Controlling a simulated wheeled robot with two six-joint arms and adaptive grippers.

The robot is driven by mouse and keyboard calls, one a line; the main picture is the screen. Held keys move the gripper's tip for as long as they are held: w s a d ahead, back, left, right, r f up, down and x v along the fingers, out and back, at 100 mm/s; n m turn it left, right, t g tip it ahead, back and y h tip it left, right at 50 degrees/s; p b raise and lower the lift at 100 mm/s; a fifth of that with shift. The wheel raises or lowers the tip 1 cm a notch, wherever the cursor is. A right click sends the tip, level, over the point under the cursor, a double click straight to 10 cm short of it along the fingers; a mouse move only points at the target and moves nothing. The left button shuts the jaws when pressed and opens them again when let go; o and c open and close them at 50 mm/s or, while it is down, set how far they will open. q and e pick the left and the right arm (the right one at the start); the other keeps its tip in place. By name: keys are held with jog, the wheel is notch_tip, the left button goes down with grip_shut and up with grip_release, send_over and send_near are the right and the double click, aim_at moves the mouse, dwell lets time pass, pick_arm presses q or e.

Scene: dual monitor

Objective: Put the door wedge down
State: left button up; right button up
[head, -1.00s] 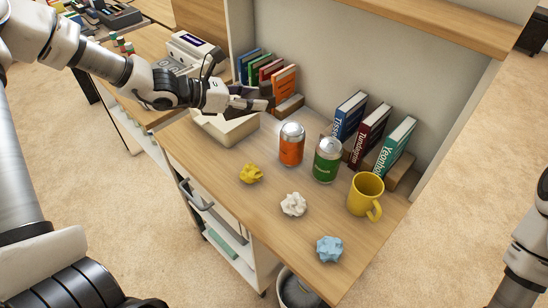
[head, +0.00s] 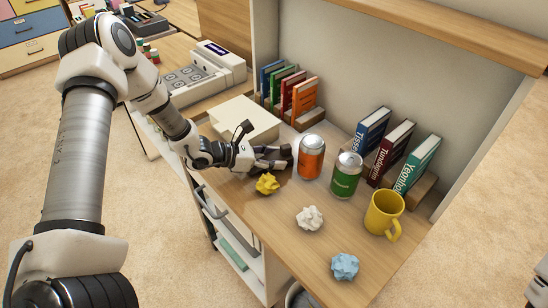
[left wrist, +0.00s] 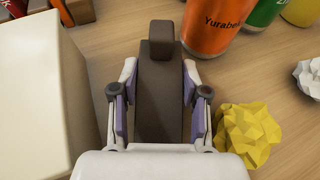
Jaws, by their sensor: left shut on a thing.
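My left gripper (head: 272,158) is low over the wooden desk, between a white box and an orange can. It is shut on a dark brown door wedge (left wrist: 160,95), which lies lengthwise between the two fingers in the left wrist view. In the head view the fingers partly hide the wedge. I cannot tell whether its underside touches the desk. My right gripper is out of view.
The white box (left wrist: 35,95) is close left of the wedge. A yellow crumpled paper (left wrist: 247,132) is close right. The orange can (head: 311,157) and green can (head: 346,174) stand beyond. White paper (head: 310,218), blue paper (head: 345,266) and a yellow mug (head: 383,213) are farther right.

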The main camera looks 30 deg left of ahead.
pick_arm(q)
jog(key=shift+f, duration=0.15)
jog(key=o, duration=0.9)
